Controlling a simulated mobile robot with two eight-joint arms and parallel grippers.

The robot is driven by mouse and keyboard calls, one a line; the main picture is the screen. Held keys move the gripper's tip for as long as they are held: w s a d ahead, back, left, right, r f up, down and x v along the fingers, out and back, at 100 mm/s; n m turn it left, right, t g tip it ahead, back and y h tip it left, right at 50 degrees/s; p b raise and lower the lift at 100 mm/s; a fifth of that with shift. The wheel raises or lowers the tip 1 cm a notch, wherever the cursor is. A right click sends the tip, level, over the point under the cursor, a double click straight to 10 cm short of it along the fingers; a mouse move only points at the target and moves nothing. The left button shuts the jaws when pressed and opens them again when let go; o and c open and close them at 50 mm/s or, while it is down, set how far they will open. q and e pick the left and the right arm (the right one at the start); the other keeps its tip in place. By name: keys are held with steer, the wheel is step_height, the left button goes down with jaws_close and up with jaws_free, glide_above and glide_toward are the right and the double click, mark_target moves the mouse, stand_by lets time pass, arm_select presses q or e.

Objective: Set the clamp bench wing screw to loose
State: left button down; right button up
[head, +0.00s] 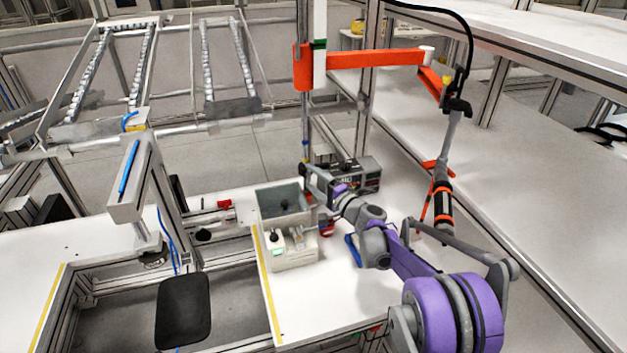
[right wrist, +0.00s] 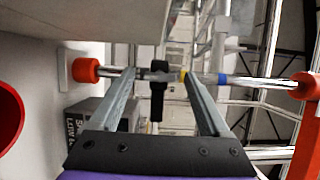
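In the right wrist view a black wing screw (right wrist: 157,88) sits on a thin metal rod (right wrist: 250,81), which runs across the picture between a red collar (right wrist: 84,70) and an orange part (right wrist: 303,86). My right gripper (right wrist: 160,78) is open, with one finger on each side of the wing screw. I see a gap to each finger and no clear contact. In the head view my right gripper (head: 309,178) is at the lower part of the upright pole (head: 306,130), beside the grey bin. The screw is too small to make out there. My left gripper is not in view.
A grey bin (head: 282,202) and a beige box (head: 290,250) stand close by on the white table (head: 335,305). A dark device (head: 358,172) is behind the gripper. An orange swing arm (head: 375,58) overhead carries a hanging tool (head: 443,195) on the right.

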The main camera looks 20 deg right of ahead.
steer(key=shift+s, duration=0.1)
steer(key=v, duration=1)
steer(key=shift+s+d+b, duration=0.2)
steer(key=shift+s+b, duration=0.1)
